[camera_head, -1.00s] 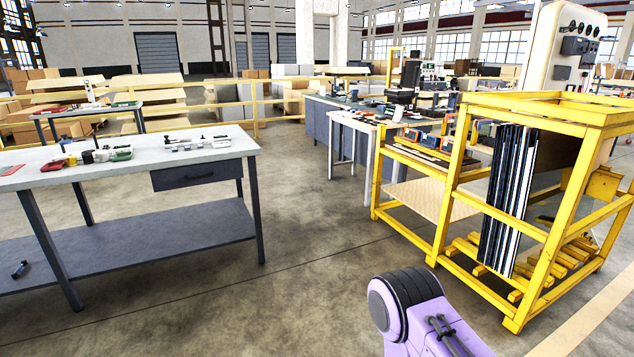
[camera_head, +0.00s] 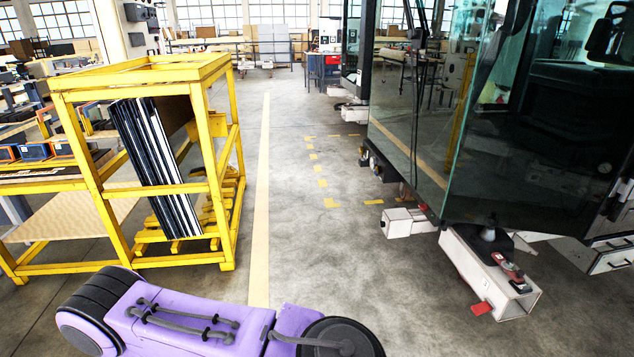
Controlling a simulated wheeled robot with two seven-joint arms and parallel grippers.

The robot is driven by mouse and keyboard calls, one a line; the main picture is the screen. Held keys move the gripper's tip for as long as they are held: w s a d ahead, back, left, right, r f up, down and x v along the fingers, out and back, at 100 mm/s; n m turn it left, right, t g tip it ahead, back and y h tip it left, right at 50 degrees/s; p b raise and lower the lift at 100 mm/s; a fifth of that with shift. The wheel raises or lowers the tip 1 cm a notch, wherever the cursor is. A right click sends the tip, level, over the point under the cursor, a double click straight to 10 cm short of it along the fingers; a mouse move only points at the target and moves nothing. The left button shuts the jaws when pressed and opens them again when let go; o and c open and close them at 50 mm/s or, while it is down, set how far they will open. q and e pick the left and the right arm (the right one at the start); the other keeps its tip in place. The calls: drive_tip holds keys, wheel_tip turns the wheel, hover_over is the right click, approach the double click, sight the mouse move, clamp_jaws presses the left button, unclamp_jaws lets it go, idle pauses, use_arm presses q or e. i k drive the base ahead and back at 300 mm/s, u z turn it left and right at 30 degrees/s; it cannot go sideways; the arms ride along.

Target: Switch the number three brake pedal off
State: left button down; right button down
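A cab with large glass panels (camera_head: 425,100) stands on a trolley at the right. A white trolley beam (camera_head: 470,262) juts toward me at the cab's near corner. A small red pedal-like tab (camera_head: 481,308) shows low on this beam's side, close to the floor. A red and grey fitting (camera_head: 508,268) sits on top of the beam's end. No number is readable on any of them, so I cannot tell which is the number three brake pedal or its state. Neither gripper shows; only a purple link of my own arm crosses the bottom.
A yellow rack (camera_head: 225,190) holding upright dark panels (camera_head: 155,170) stands at the left. Another white beam end (camera_head: 400,222) sticks out farther along the trolley. Clear grey floor with a yellow line (camera_head: 262,200) runs between rack and cab. White steps (camera_head: 608,258) show at the right edge.

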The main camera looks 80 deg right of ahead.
sight(482, 307)
drive_tip(key=z, duration=3.35)
drive_tip(key=k, duration=0.65)
drive_tip(key=z, duration=0.05)
drive_tip(key=i, duration=0.5)
drive_tip(key=z, duration=1.05)
drive_tip(key=i, duration=0.85)
drive_tip(key=u, duration=0.25)
drive_tip(key=i, duration=0.75)
drive_tip(key=u, duration=0.9)
drive_tip(key=i, duration=0.2)
drive_tip(key=u, duration=0.2)
